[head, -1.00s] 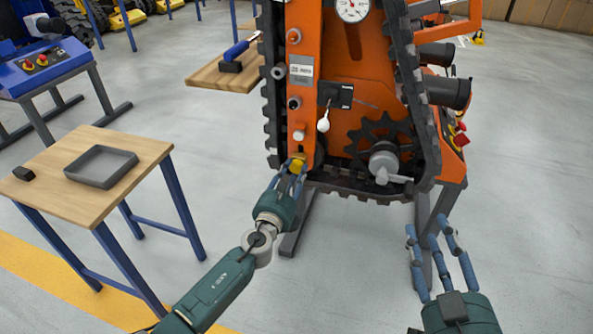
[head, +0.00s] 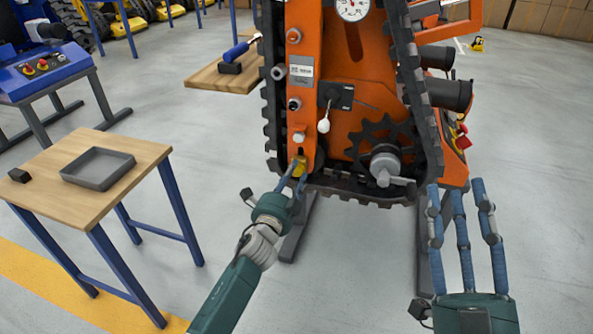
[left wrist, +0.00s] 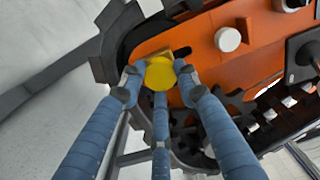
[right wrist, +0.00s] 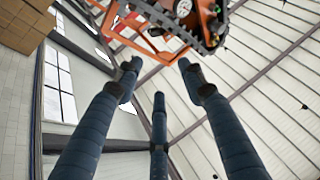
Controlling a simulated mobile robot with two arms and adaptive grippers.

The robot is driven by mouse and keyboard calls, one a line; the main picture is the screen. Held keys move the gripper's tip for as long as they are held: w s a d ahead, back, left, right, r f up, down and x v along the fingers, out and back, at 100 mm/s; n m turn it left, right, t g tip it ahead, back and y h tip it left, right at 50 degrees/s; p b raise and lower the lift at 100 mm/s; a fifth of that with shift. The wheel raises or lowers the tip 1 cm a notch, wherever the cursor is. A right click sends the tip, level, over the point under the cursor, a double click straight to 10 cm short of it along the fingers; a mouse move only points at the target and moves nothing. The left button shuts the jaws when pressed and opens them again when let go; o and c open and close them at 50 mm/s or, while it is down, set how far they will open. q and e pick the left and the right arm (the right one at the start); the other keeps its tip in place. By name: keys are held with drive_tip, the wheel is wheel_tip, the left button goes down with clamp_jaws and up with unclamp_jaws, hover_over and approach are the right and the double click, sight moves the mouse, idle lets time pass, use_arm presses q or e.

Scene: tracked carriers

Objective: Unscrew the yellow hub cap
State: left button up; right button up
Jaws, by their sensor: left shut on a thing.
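The yellow hub cap (head: 299,167) sits low on the orange side plate of the upright tracked carrier (head: 310,120). It shows as a round yellow disc in the left wrist view (left wrist: 160,74), with a yellow-brown block behind it. My left gripper (head: 297,180) is shut on the cap, with blue fingers around its rim; the fingertips (left wrist: 158,78) partly cover its edge. My right gripper (head: 460,190) is open and empty, apart from the carrier at its lower right, fingers pointing up. In the right wrist view its fingers (right wrist: 158,80) are spread with nothing between them.
A wooden table (head: 140,160) at left holds a grey tray (head: 98,168) and a small black block (head: 19,175). A blue-handled hammer (head: 240,48) lies on another bench. Floor between is clear.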

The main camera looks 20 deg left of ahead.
drive_tip(key=shift+f, duration=0.15)
use_arm(q)
drive_tip(key=shift+n, duration=0.5)
drive_tip(key=n+p, duration=0.2)
drive_tip(key=n, duration=0.3)
drive_tip(key=shift+r+n, duration=0.15)
drive_tip(key=shift+n, duration=0.25)
drive_tip(key=n, duration=0.3)
drive_tip(key=shift+p, duration=0.4)
drive_tip(key=o, duration=0.9)
drive_tip(key=shift+o, duration=0.2)
use_arm(e)
wheel_tip(320, 180, down, 15)
drive_tip(key=w+d+g+h, duration=0.1)
drive_tip(key=w+g+h, duration=0.1)
drive_tip(key=g, duration=0.5)
drive_tip(key=shift+w+d+g+h, duration=0.15)
drive_tip(key=shift+g+h, duration=0.15)
drive_tip(key=shift+g, duration=0.1)
